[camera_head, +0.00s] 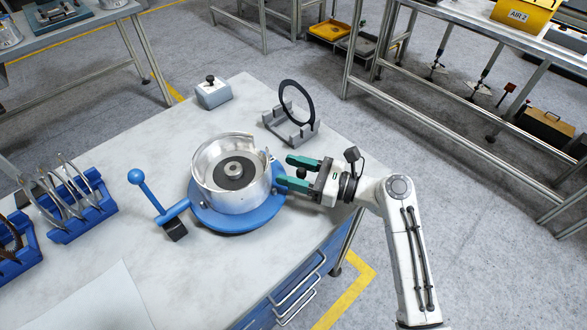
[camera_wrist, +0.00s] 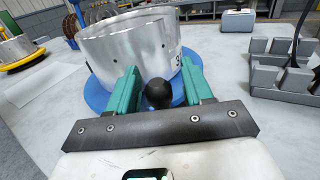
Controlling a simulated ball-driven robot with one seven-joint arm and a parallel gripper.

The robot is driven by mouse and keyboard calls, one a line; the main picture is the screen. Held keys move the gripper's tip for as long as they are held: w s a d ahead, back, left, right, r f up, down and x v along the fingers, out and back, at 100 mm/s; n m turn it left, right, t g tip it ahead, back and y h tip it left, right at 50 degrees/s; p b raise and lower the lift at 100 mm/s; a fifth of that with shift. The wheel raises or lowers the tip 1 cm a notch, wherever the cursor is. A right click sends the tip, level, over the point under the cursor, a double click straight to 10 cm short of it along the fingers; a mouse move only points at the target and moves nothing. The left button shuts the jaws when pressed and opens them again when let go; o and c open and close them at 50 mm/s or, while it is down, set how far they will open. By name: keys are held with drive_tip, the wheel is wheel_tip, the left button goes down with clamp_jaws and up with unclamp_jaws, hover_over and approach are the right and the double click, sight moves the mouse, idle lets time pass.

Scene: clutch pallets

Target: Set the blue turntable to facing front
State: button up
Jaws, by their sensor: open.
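The blue turntable (camera_head: 238,218) sits on the workbench and bears a silver cylindrical housing (camera_head: 216,176) with a dark disc inside. A blue lever with a ball knob (camera_head: 136,177) sticks out to its left, beside a black block (camera_head: 176,230). My gripper (camera_head: 291,172) is at the right side of the turntable, with its green fingers apart and pointing at the housing. In the wrist view, a black ball knob (camera_wrist: 158,93) lies between the open fingers, in front of the housing (camera_wrist: 135,50) and the blue turntable rim (camera_wrist: 95,92). I cannot tell whether the fingers touch anything.
A black ring on a grey stand (camera_head: 296,108) stands behind my gripper. A grey box with a black knob (camera_head: 213,92) is at the back. The bench front is mostly clear.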

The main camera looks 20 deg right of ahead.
clamp_jaws()
idle(0.5)
drive_tip(key=shift+f, duration=0.1)
